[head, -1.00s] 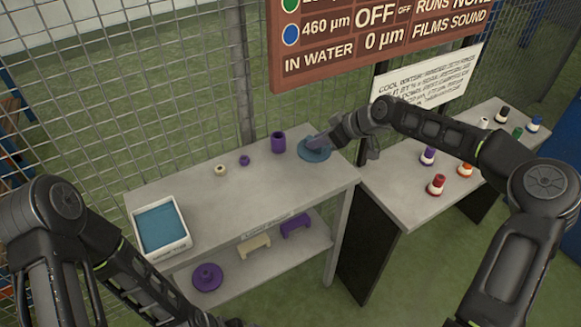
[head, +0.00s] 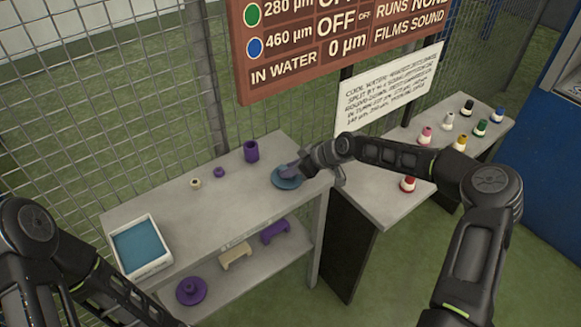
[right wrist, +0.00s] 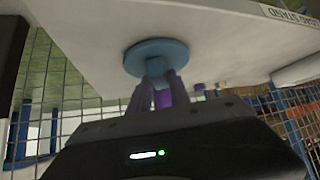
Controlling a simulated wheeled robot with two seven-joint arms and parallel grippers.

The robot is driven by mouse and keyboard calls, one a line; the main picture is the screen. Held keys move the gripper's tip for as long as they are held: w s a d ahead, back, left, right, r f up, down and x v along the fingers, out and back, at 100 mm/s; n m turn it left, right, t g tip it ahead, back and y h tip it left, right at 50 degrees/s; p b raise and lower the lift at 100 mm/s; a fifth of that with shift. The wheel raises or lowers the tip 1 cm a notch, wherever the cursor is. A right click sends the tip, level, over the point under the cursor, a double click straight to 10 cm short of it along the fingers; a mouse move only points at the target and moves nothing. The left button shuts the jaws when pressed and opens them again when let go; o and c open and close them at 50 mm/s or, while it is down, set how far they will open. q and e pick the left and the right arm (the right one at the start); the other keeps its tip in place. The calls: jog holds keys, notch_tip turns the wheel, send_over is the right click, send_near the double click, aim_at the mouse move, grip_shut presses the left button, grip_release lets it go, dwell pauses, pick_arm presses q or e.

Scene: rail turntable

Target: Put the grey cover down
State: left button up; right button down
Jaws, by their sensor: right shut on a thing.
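The cover is a round, flat disc with a raised grip; it looks blue-grey (head: 287,183), bluer in the right wrist view (right wrist: 140,56). It lies level at the right end of the grey table's top (head: 180,215). I cannot tell whether it touches the top or hangs just above it. My right gripper (head: 297,171) is shut on the cover's grip, and its purple-tinted fingers show in the right wrist view (right wrist: 157,88). My left arm is at the lower left of the head view, with its gripper out of the frame.
A purple cup (head: 251,151), a small purple ring (head: 218,172) and a cream piece (head: 195,184) stand left of the cover. A white tray with blue inside (head: 168,262) is at the left end. Purple and cream parts lie on the lower shelf. Several coloured-top pieces (head: 408,184) stand on the right bench.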

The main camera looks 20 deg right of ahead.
jog(key=shift+f+b, duration=0.1)
jog(key=shift+b, duration=0.2)
jog(key=c, duration=1.2)
grip_release()
jog(key=shift+r+p, duration=0.3)
jog(key=shift+p, duration=0.05)
jog(key=shift+s+d+r, duration=0.1)
jog(key=shift+s+d, duration=0.1)
jog(key=shift+d, duration=0.05)
jog(key=b+v, duration=0.2)
jog(key=v, duration=0.9)
jog(key=shift+s+r, duration=0.1)
jog(key=shift+s, duration=0.05)
